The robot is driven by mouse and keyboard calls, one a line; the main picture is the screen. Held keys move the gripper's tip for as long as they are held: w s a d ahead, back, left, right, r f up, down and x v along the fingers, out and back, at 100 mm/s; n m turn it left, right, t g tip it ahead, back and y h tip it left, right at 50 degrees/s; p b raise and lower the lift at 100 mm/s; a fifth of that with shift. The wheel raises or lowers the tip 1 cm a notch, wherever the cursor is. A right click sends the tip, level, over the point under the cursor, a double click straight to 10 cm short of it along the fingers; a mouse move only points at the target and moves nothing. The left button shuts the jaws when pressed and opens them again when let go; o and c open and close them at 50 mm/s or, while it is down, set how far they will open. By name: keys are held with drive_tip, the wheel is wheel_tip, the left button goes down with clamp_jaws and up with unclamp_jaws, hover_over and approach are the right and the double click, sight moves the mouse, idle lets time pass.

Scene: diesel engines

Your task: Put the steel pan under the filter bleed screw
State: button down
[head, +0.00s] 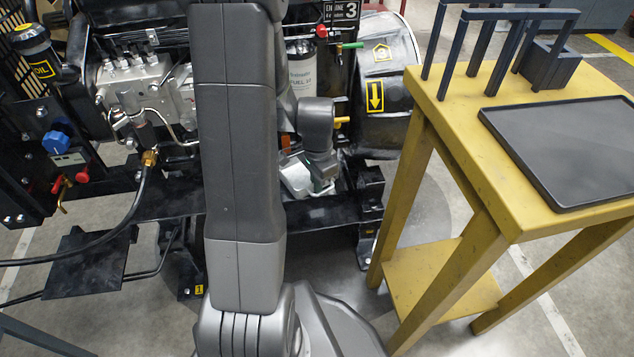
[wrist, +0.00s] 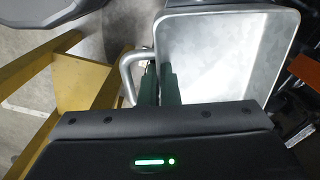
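The steel pan (wrist: 215,50) is a rectangular, shiny, empty tray with a looped handle (wrist: 130,75) on its left side in the wrist view. The fingers of my gripper (wrist: 160,85) are close together at the handle side, and appear shut on the pan there. In the head view the pan (head: 294,178) shows partly behind my arm, low at the engine's front. The white fuel filter (head: 302,68) stands above it, partly hidden by my arm. A red knob (head: 322,31) sits at the filter's top; I cannot tell whether it is the bleed screw.
A yellow table (head: 460,165) with a black tray (head: 570,145) and a dark rack (head: 500,40) stands to the right. The engine's black frame (head: 320,210) lies below the pan. A hose (head: 135,205) and blue knob (head: 55,142) are at left. Floor shows between engine and table.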

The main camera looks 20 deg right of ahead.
drive_tip(key=shift+f, duration=0.2)
drive_tip(key=c, duration=1.7)
unclamp_jaws()
drive_tip(key=shift+r, duration=0.15)
wheel_tip(320, 180, up, 12)
drive_tip(key=p, duration=0.4)
drive_tip(key=shift+r, duration=0.1)
